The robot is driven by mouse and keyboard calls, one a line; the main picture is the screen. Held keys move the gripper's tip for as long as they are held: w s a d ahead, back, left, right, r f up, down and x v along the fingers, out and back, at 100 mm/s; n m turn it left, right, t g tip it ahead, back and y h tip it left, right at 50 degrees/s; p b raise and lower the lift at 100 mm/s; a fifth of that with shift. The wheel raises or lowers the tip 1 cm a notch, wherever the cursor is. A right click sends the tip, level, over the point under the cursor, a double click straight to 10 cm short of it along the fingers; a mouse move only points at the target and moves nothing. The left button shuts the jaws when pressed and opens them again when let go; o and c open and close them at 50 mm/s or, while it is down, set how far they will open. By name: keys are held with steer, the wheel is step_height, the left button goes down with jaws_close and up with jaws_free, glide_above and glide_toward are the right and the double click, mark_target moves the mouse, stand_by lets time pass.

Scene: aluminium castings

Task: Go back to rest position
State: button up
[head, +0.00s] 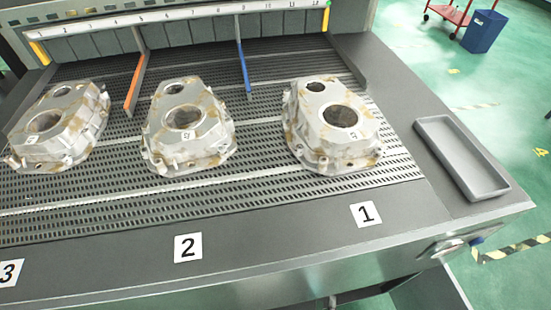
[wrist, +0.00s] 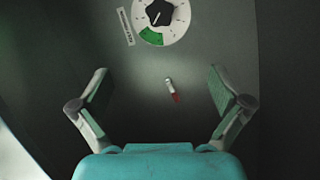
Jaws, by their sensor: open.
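In the wrist view my gripper (wrist: 160,88) is open, with its two fingers wide apart and nothing between them. It faces a dark panel that carries a round dial (wrist: 160,15) with a black knob, a white face and a green sector. A small white and red part (wrist: 172,90) shows on the panel between the fingers; I cannot tell what it is. My gripper does not show in the head view.
Three aluminium castings (head: 335,125) (head: 187,125) (head: 60,122) sit on a slotted conveyor bed (head: 260,150). Number cards lie along the front edge. A grey tray (head: 433,128) lies at the right. A blue bin (head: 484,30) and red cart (head: 450,13) stand on the green floor behind.

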steer(key=s+d+r+m+y, duration=0.1)
steer(key=s+r+m+y, duration=0.2)
steer(key=s+r+m, duration=0.85)
steer(key=s+r+m+g, duration=0.1)
steer(key=s+r, duration=0.3)
steer(key=r, duration=1)
steer(key=s+r+m+g, duration=0.1)
steer(key=s+r, duration=0.2)
steer(key=r, duration=1.1)
steer(key=shift+s+r, duration=0.2)
steer(key=shift+s, duration=0.15)
